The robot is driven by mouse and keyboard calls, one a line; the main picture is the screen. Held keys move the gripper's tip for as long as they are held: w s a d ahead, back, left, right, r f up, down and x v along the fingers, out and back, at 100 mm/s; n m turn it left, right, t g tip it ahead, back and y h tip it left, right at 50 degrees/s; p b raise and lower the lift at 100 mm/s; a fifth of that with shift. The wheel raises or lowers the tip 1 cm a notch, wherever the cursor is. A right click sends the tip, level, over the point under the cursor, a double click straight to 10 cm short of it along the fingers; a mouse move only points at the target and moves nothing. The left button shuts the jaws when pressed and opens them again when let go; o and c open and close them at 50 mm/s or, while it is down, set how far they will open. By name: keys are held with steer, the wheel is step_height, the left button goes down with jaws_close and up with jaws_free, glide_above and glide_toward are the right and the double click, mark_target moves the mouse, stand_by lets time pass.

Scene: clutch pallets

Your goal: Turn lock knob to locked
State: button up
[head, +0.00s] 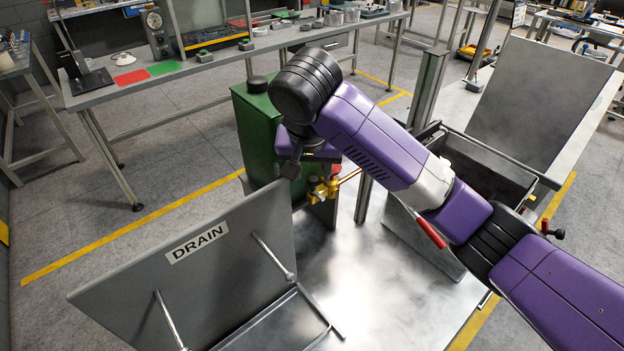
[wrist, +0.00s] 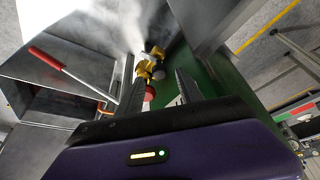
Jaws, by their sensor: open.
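My gripper (wrist: 158,88) is open in the wrist view, with its two dark fingers apart. A small red knob (wrist: 150,93) shows between the fingers, beside a yellow brass fitting (wrist: 149,68). I cannot tell whether the fingers touch the knob. In the head view the brass fitting (head: 324,188) sits low on the front of a green cabinet (head: 256,135), and a bit of red (head: 336,169) shows beside it. My arm hides part of this spot. I cannot tell for sure which knob is the lock knob, nor its setting.
A tilted grey panel marked DRAIN (head: 200,245) stands at the front left. A red-handled lever (head: 430,232) stands to the right of the fitting; it also shows in the wrist view (wrist: 46,58). A dark open bin (head: 480,170) and a workbench (head: 200,72) lie beyond.

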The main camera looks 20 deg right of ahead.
mark_target(313, 184)
steer(key=shift+x, duration=1.4)
jaws_close()
